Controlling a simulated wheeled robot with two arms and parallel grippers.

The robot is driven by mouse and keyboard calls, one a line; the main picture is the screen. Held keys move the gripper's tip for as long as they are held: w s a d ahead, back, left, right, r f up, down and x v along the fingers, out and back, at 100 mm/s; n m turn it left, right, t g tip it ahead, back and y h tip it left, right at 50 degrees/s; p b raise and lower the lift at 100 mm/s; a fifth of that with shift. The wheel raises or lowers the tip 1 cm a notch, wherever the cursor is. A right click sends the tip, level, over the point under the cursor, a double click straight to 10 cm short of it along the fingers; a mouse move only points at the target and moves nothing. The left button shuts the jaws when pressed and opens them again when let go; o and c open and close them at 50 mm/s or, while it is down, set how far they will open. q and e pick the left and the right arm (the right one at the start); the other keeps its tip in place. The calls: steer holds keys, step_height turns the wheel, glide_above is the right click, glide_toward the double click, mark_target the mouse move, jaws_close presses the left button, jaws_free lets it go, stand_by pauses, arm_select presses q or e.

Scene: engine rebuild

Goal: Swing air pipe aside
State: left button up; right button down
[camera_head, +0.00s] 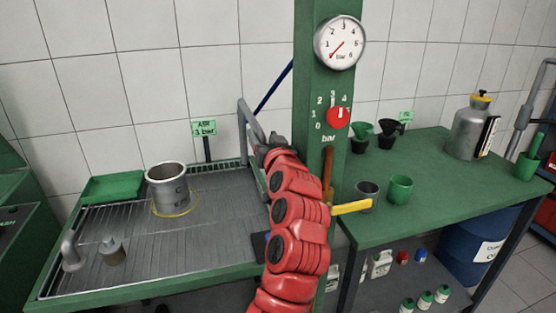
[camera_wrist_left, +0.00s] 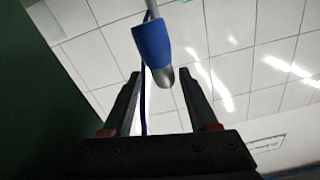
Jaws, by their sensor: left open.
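The air pipe shows in the left wrist view as a blue sleeve with a grey tip (camera_wrist_left: 153,48), hanging between the open fingers with gaps either side. A thin blue line (camera_head: 273,87) runs diagonally behind the green post in the head view; it seems to be the air line. My left gripper (camera_head: 244,116) is at the end of the red arm, just left of the post, above the back right of the wash tray. In the wrist view its two fingers (camera_wrist_left: 157,88) are apart, and nothing is clamped. My right gripper is not in view.
The green post (camera_head: 312,95) carries a pressure gauge (camera_head: 340,42) and a red knob (camera_head: 337,117). A metal cylinder (camera_head: 168,188) stands on the gridded tray (camera_head: 120,270). A grey cup (camera_head: 367,195) and green cup (camera_head: 400,189) stand on the right bench (camera_head: 460,205).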

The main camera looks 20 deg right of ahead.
arm_select(q)
steer(key=s+a, duration=0.1)
steer(key=s, duration=1.1)
steer(key=shift+a+f, duration=0.15)
steer(key=shift+a, duration=0.05)
steer(key=shift+w, duration=0.1)
